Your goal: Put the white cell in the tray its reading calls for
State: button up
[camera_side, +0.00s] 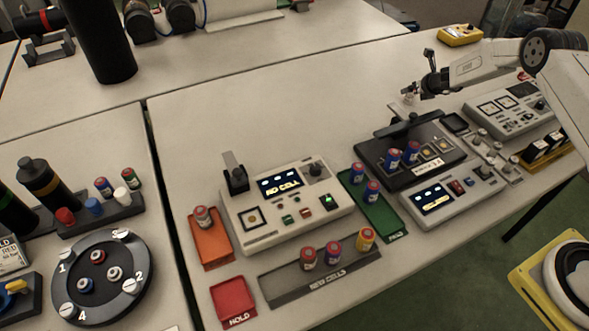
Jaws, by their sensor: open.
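My gripper (410,92) is at the upper right, open, above the bare table behind the dark charger-like block. A small pale shape shows at its tips, too small to tell whether it is part of the gripper. The tester (262,222) stands mid-table and its display reads "NO CELL". A white cylinder (122,195) stands in the dark rack at the left; I cannot tell whether it is the white cell. Trays near the tester are an orange tray (215,250) holding one greyish cell, a red HOLD tray (233,296), a green tray (392,226) with two blue cells, and a grey tray (283,290) with several cells.
The dark block (375,150) holds two blue cells and has an upright part at its back. A second instrument (450,200) stands before it, with a meter box (508,112) at right. A round numbered dial (125,285) is at lower left. The table behind the tester is clear.

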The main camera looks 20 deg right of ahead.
jog(key=shift+x, duration=2)
jog(key=shift+w, duration=0.1)
grip_shut()
